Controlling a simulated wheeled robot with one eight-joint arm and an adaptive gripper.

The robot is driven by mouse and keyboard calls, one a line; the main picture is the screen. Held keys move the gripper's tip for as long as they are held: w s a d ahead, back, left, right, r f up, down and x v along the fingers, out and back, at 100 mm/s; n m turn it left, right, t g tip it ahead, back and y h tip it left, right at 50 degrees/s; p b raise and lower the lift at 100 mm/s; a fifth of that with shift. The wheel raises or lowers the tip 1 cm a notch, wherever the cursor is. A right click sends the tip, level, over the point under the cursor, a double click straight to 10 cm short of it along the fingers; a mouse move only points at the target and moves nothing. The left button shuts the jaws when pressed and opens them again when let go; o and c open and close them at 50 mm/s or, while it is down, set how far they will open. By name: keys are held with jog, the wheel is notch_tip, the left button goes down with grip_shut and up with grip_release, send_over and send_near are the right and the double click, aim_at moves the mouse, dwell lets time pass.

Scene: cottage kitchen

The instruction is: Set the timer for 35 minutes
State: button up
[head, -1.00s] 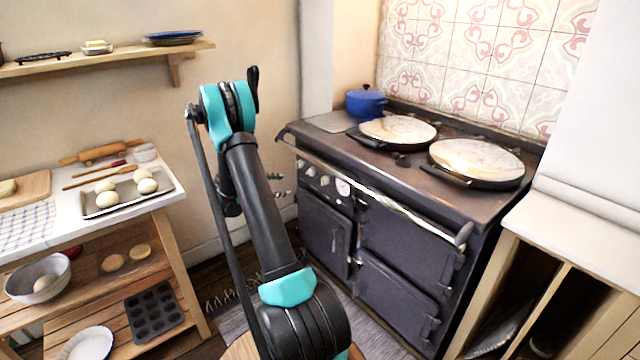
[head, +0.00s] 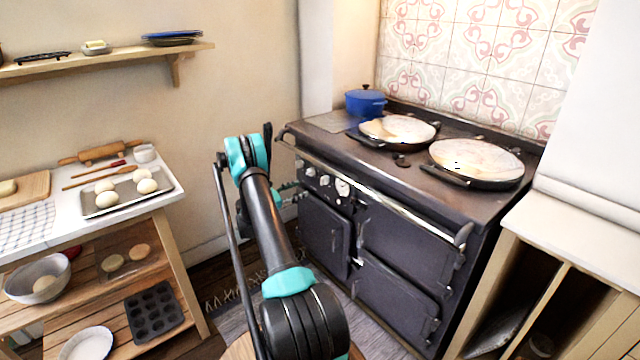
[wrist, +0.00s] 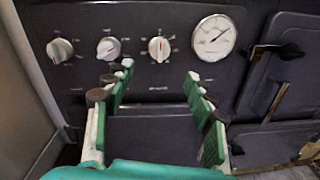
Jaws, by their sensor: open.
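The dark range cooker (head: 400,245) has a front panel with three white knobs and a round white gauge. In the wrist view the left knob (wrist: 60,50), middle knob (wrist: 108,48) and right knob (wrist: 159,48) sit in a row, with the gauge (wrist: 213,38) right of them. The right knob has a small red mark; the markings are too small to read, and I cannot tell which control is the timer. My gripper (wrist: 160,73) is open and empty, its green-padded fingers pointing at the panel below the middle and right knobs. In the head view it is mostly hidden behind my arm.
A steel rail (head: 380,190) runs along the cooker's front top edge. Oven doors (head: 325,232) with latches lie below the panel. Two round lids (head: 398,130) and a blue pot (head: 366,101) are on top. A worktable (head: 150,200) stands left, a cabinet (head: 570,235) right.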

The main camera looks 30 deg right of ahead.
aim_at(324, 181)
jog(key=d, duration=1.1)
jog(key=shift+w+d, duration=0.15)
jog(key=shift+d, duration=0.2)
jog(key=shift+c, duration=0.5)
jog(key=c, duration=1.1)
jog(key=shift+o, duration=0.2)
